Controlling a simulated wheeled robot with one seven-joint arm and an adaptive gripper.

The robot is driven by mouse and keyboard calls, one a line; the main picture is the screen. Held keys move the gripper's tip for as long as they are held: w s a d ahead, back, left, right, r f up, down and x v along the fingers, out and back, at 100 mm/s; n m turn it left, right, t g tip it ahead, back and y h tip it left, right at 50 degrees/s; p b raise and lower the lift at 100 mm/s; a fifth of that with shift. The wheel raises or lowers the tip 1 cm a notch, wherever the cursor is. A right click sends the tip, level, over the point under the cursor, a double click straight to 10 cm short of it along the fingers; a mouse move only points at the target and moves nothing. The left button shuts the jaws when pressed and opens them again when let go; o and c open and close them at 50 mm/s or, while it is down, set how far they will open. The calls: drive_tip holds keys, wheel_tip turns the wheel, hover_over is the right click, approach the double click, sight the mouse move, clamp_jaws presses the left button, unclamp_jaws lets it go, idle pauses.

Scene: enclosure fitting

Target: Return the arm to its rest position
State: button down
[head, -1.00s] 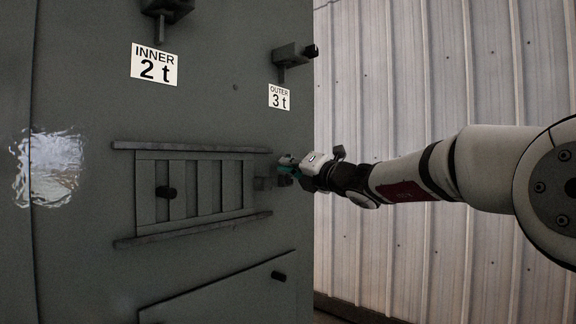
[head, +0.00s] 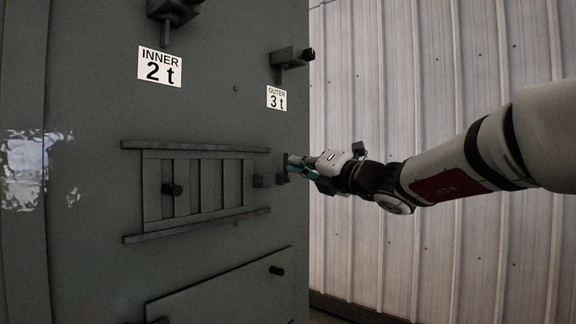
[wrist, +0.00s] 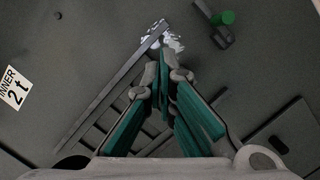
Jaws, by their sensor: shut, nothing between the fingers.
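My gripper (head: 291,166) is at the right edge of the enclosure's grey front, close to a small dark block there. In the head view I cannot tell whether it touches that block. In the wrist view the gripper (wrist: 163,62) has its teal-padded fingers together with nothing between them. My arm reaches in from the right side of the head view. The slatted sliding panel (head: 208,190) with a dark knob sits between two rails on the enclosure front; it also lies behind my fingers in the wrist view.
The enclosure (head: 90,120) fills the left. Latch blocks stand above the "INNER 2 t" label (head: 160,67) and the "OUTER 3 t" label (head: 277,98). A lower panel (head: 225,295) has a knob. A corrugated wall (head: 430,80) stands behind my arm.

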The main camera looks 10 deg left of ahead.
drive_tip(key=shift+s+d, duration=0.4)
drive_tip(key=s+d+f+n+g+h, duration=0.2)
drive_tip(key=s+f+n+g+h, duration=0.1)
drive_tip(key=s+f+n, duration=0.55)
drive_tip(key=s+d+f+n+g+h, duration=0.25)
drive_tip(key=s+f+n, duration=0.35)
drive_tip(key=s+n, duration=0.45)
drive_tip(key=s+d+f+n+g+h+b, duration=0.1)
drive_tip(key=s+d+f+n+h, duration=0.3)
drive_tip(key=s+d+f+n, duration=0.3)
drive_tip(key=s+d+f+n+g+h, duration=0.1)
drive_tip(key=s+d+f+n+h, duration=0.4)
drive_tip(key=d, duration=0.8)
drive_tip(key=s+f+n, duration=0.3)
drive_tip(key=s+n, duration=0.1)
drive_tip(key=s, duration=0.1)
drive_tip(key=shift+n+b, duration=0.3)
drive_tip(key=shift+b, duration=0.1)
